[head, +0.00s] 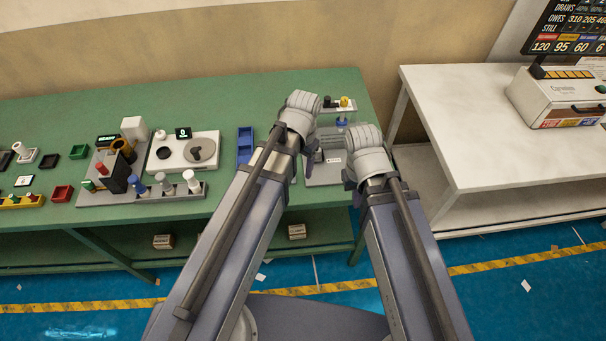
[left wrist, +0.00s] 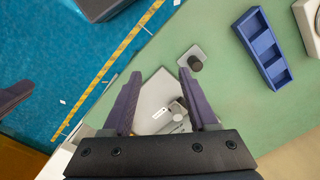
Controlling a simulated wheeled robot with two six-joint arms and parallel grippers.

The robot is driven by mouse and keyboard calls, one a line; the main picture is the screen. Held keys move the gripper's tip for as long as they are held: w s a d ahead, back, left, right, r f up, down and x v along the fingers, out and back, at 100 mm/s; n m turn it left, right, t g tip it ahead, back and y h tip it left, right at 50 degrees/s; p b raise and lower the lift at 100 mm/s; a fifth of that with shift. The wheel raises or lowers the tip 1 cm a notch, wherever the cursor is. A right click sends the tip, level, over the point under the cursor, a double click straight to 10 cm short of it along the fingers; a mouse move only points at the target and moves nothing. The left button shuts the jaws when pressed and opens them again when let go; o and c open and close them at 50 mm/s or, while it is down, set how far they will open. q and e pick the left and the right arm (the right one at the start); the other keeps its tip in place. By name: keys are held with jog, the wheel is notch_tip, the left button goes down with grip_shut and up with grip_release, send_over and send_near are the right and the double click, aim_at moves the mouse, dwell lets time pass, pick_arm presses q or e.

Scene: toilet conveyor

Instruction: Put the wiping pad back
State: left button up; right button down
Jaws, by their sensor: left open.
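A small grey square pad with a dark round knob (left wrist: 192,57), which looks like the wiping pad, lies on the green table in the left wrist view. In the head view I cannot make it out, as my left arm covers that area. My left gripper (left wrist: 160,75) is open and empty, its two purple fingers apart over a grey plate (left wrist: 152,97). The pad is just beyond the tip of its right finger, not between the fingers. In the head view my left gripper (head: 309,150) hangs over the table's right part. My right gripper (head: 357,192) is beside it; its jaws are hidden.
A blue compartment tray (head: 245,147) is left of my left gripper; it also shows in the left wrist view (left wrist: 262,46). A grey fixture (head: 325,175) stands under and between the grippers. Further left are a white device (head: 188,153) and a red bin (head: 62,193). A white table (head: 440,95) is right.

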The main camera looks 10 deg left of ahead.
pick_arm(q)
jog(key=s+d+n, duration=0.1)
jog(key=s+d, duration=0.3)
jog(key=s, duration=0.4)
jog(key=shift+d+y, duration=0.3)
jog(key=shift+d, duration=0.05)
jog(key=shift+s+r, duration=0.1)
notch_tip(320, 180, down, 3)
jog(key=b, duration=0.3)
